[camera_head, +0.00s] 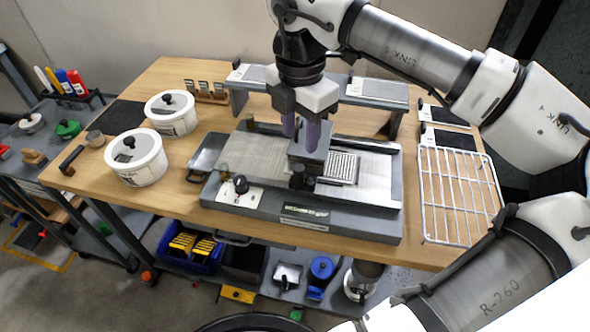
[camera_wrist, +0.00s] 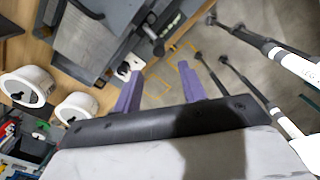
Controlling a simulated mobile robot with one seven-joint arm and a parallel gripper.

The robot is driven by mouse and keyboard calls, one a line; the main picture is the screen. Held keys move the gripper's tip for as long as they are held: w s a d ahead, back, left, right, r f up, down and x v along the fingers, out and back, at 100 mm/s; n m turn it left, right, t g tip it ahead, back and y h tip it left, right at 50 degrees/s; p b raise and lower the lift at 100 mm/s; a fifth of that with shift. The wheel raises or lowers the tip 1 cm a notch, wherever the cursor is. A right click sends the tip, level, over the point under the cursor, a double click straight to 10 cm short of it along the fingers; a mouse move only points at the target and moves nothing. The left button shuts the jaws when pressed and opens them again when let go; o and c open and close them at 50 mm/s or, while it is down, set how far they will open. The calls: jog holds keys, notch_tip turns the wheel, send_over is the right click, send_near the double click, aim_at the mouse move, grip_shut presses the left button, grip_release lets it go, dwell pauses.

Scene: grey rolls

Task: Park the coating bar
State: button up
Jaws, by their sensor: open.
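The flatbed coater (camera_head: 375,185) stands mid-table, with a pale plate on its bed. A grey block (camera_head: 309,157), which looks like the coating bar or its carriage, crosses the bed near the middle, with a dark knob at its near end. My gripper (camera_head: 301,133) is open, its purple fingers pointing down in front of or over this block. I cannot tell whether they touch it. In the wrist view my gripper (camera_wrist: 157,82) has its fingers apart with nothing between them. The coater (camera_wrist: 88,42) is at upper left there.
Two white tubs (camera_head: 136,157) (camera_head: 171,113) stand at left. A grey raised shelf (camera_head: 350,84) runs behind the coater. A white wire rack (camera_head: 458,194) lies at right. A lower shelf holds a blue bin (camera_head: 187,247). Bare wood shows at the table's front left.

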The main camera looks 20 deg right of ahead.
aim_at(298, 174)
notch_tip(298, 174, down, 12)
jog(key=shift+a+r+p, duration=0.1)
jog(key=shift+r+p, duration=0.05)
jog(key=shift+p, duration=1)
grip_shut()
